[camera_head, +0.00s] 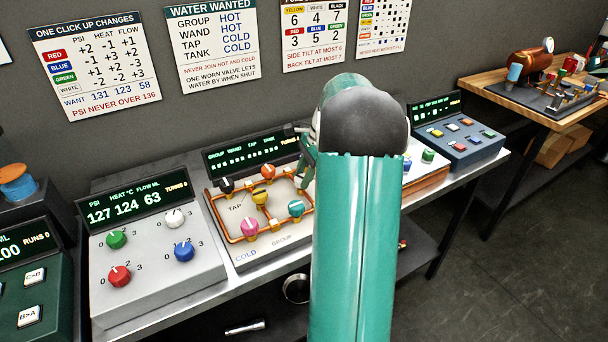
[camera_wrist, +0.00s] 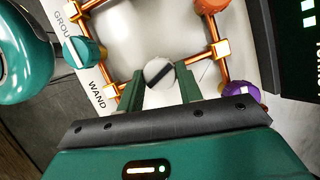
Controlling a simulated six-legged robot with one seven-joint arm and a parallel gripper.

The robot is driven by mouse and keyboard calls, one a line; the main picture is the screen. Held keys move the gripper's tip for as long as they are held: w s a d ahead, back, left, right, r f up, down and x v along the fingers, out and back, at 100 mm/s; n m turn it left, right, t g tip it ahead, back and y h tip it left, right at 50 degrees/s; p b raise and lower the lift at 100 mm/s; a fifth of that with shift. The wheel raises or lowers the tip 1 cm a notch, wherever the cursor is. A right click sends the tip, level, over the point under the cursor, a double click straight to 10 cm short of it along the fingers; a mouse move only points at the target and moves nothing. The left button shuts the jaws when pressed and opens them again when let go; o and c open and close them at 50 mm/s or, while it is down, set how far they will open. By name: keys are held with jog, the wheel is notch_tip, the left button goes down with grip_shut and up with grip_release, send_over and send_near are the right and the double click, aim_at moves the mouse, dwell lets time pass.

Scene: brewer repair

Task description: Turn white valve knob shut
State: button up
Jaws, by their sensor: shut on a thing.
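The white valve knob (camera_wrist: 160,71) sits on the copper-piped valve panel (camera_wrist: 120,32) in the wrist view, with a dark slot running slantwise across it. My gripper (camera_wrist: 161,78) has one green finger on each side of the knob and is shut on it. In the head view my arm hides this knob, and only part of my gripper shows over the right side of the valve panel. Teal (camera_wrist: 84,53), orange (camera_wrist: 212,4) and purple (camera_wrist: 242,93) knobs stand around it on the pipes. The "WAND" label lies to its left.
In the head view the valve panel also bears black, yellow and pink (camera_head: 250,227) knobs, under a lit display (camera_head: 250,153). A grey panel (camera_head: 150,270) with green, red, blue and white knobs stands to the left. A blue button box (camera_head: 460,135) stands to the right.

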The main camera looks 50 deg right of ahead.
jog(key=n, duration=0.2)
jog(key=n+g, duration=0.1)
jog(key=n, duration=0.1)
jog(key=n+g, duration=0.1)
jog(key=n, duration=0.1)
jog(key=shift+w+d+n, duration=0.1)
jog(key=shift+w+n, duration=0.15)
jog(key=shift+n, duration=0.05)
jog(key=n+g, duration=0.1)
jog(key=n, duration=0.2)
jog(key=n+g, duration=0.1)
jog(key=n, duration=0.2)
jog(key=shift+w+g+h, duration=0.15)
jog(key=shift+g+h, duration=0.15)
jog(key=shift+g, duration=0.1)
jog(key=shift+n, duration=0.3)
jog(key=o, duration=1)
jog(key=v, duration=1.4)
